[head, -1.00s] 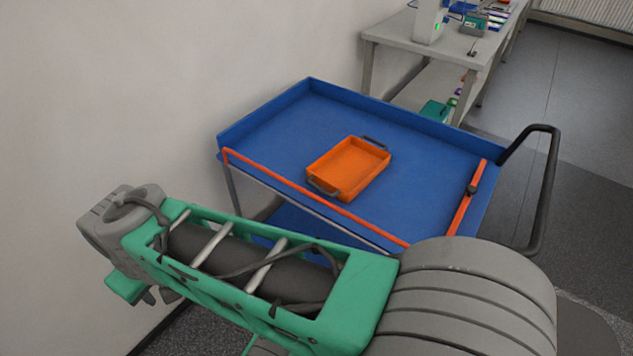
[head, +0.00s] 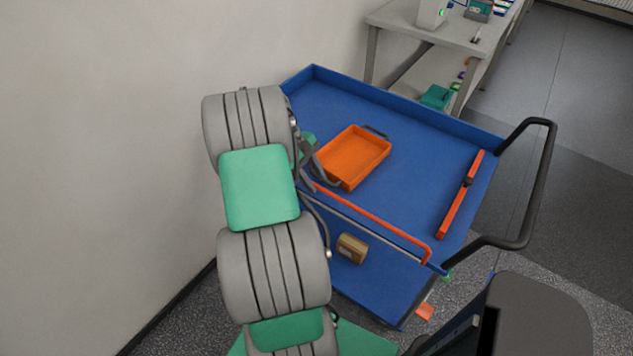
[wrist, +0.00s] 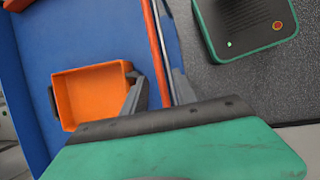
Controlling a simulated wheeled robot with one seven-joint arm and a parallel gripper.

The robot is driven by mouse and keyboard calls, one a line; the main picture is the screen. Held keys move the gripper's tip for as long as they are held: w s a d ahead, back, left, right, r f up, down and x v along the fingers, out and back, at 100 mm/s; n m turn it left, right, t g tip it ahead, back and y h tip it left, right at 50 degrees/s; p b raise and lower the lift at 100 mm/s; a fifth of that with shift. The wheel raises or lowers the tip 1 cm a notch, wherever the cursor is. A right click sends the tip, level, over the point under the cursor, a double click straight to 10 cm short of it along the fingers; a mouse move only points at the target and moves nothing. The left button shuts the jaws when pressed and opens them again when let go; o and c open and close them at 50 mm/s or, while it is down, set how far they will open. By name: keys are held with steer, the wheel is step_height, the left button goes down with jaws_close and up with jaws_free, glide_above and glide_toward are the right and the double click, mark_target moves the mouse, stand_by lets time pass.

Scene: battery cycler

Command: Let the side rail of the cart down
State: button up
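The blue cart (head: 410,140) has an orange side rail (head: 380,220) along its near long side, above a thin grey edge. The rail's left part is hidden behind my arm; its right end bends down near the front corner. In the wrist view the rail (wrist: 152,35) runs down between the two dark fingers of my gripper (wrist: 158,75). The fingers are apart, one on each side of the rail, with gaps visible; I cannot tell the height between them. In the head view my gripper is mostly hidden by my arm at the cart's left near side.
An orange tray (head: 355,158) sits on the cart top close to my gripper. An orange bar with a black knob (head: 467,182) lies at the right end, beside the black push handle (head: 545,180). A wall stands at left.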

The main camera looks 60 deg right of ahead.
steer(key=shift+s+d+f, duration=0.1)
steer(key=shift+s+f, duration=0.15)
steer(key=shift+f, duration=0.45)
steer(key=shift+c, duration=0.3)
jaws_close()
stand_by(0.6)
